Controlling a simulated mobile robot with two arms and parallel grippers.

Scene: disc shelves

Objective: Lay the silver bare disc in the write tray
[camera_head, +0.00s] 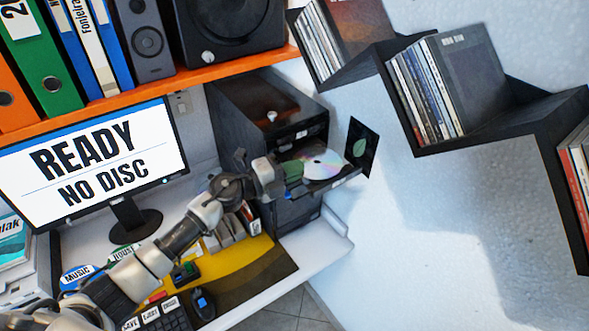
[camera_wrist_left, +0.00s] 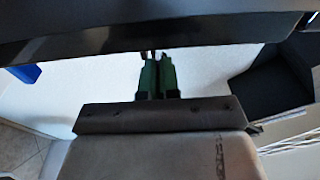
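The silver bare disc (camera_head: 325,164) lies flat over the pulled-out write tray (camera_head: 345,181) of the black tower. Its left part is close to my left gripper (camera_head: 291,172). In the left wrist view the gripper's green fingers (camera_wrist_left: 156,78) are almost together, with only a thin gap. Their tips are at a dark edge across the top of that view. No disc surface shows between them, and I cannot tell whether they touch the disc. The exact seating of the disc in the tray is unclear. My right gripper is not in view.
The black tower (camera_head: 262,105) stands under an orange shelf (camera_head: 180,72). The monitor (camera_head: 95,160) reads "READY NO DISC". A black panel with a green leaf (camera_head: 360,147) stands at the tray's outer end. Zigzag wall shelves (camera_head: 485,130) hold disc cases at right.

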